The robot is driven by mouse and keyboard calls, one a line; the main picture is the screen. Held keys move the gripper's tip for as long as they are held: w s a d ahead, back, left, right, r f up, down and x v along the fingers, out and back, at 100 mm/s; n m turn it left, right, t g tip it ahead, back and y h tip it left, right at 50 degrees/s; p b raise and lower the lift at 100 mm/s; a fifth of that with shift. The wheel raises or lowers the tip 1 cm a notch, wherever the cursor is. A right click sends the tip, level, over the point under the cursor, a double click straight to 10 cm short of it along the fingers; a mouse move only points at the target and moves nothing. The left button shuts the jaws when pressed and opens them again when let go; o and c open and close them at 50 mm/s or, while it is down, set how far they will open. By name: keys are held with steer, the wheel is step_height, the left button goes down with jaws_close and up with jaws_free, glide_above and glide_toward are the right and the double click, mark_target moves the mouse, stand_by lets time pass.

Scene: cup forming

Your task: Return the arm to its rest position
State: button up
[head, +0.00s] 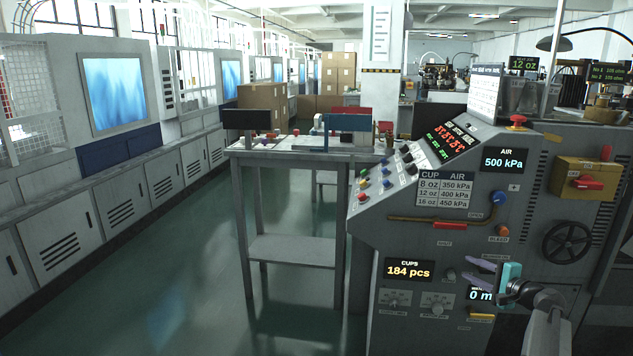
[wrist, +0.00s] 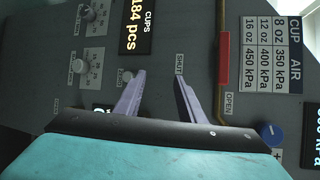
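My gripper (head: 466,267) is at the lower right of the head view, in front of the lower face of the grey control machine (head: 372,282). It has a teal body and two purple-grey fingers. In the wrist view my gripper (wrist: 159,75) shows its fingers spread apart with nothing between them, facing the panel. The fingers look clear of the knobs and the copper bar (head: 410,219), though the exact gap to the panel cannot be told. My arm comes in from the lower right and partly covers a small display (head: 480,295).
The panel carries a CUPS display (head: 409,270) reading 184 pcs, an AIR display (head: 503,160) reading 500 kPa, a black handwheel (head: 567,241) and a red switch (head: 586,183). A grey table (head: 290,248) stands left of the machine. The green floor aisle (head: 185,270) is open.

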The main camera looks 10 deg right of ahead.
steer(key=w+a+f+n+g+y, duration=0.25)
steer(key=a+f+g, duration=0.25)
steer(key=a+f, duration=1.6)
steer(key=s+a+f+n+g+y, duration=0.1)
steer(key=s+a+f+n+g, duration=0.1)
steer(key=s+a+f, duration=0.45)
steer(key=s+a+f+n+g, duration=0.15)
steer(key=a+f, duration=0.25)
steer(key=a, duration=0.5)
steer(key=s+a+f+n+g+y, duration=0.1)
steer(key=s+a+f+g, duration=0.15)
steer(key=a+f, duration=0.35)
steer(key=s+a+f+n+g+h, duration=0.1)
steer(key=s+a+f+n+g, duration=0.2)
steer(key=s+a+f, duration=0.5)
steer(key=s+a+f+n+g+h, duration=0.2)
steer(key=s+f, duration=0.1)
steer(key=s, duration=0.9)
steer(key=s+d+f+n+g+h, duration=0.2)
steer(key=s+f+n+g, duration=0.1)
steer(key=s, duration=0.7)
steer(key=s+d+n+h, duration=0.3)
steer(key=s+d, duration=0.1)
steer(key=d, duration=0.3)
step_height(320, 180, up, 14)
steer(key=s+a+g+p, duration=0.1)
steer(key=p, duration=1.1)
steer(key=shift+s+p, duration=0.3)
